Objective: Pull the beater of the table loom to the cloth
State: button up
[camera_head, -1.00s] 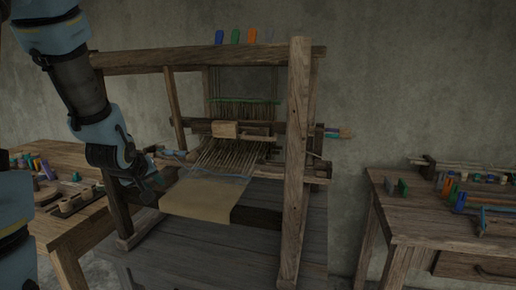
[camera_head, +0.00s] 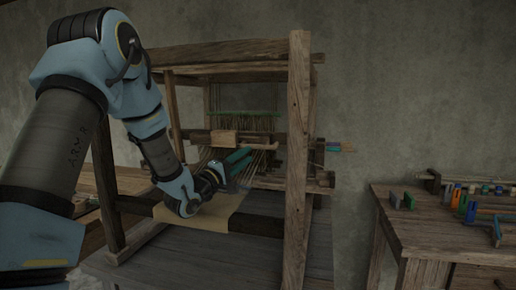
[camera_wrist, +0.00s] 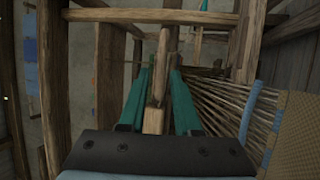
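The table loom's beater (camera_head: 224,137) looks like a horizontal wooden rail with a paler block, across the warp behind the cloth. The tan cloth (camera_head: 205,215) lies at the front; in the wrist view it shows at the right edge (camera_wrist: 298,140), with a blue edge where the warp threads begin. My gripper (camera_head: 243,158) is low over the warp, its teal fingers pointing right. In the wrist view the gripper (camera_wrist: 160,75) is open, one finger each side of a wooden bar with a pale end block, apparently the beater. I cannot tell whether either finger touches it.
The loom's thick front right post (camera_head: 297,160) and top beam (camera_head: 220,55) frame the space around my arm. Warp threads (camera_wrist: 220,100) run close beside the right finger. A side table (camera_head: 420,220) with small coloured items stands at the right.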

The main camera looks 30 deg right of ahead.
aim_at(259, 147)
jog(key=p+x, duration=0.1)
jog(key=x, duration=0.6)
jog(key=shift+c, duration=0.4)
grip_shut()
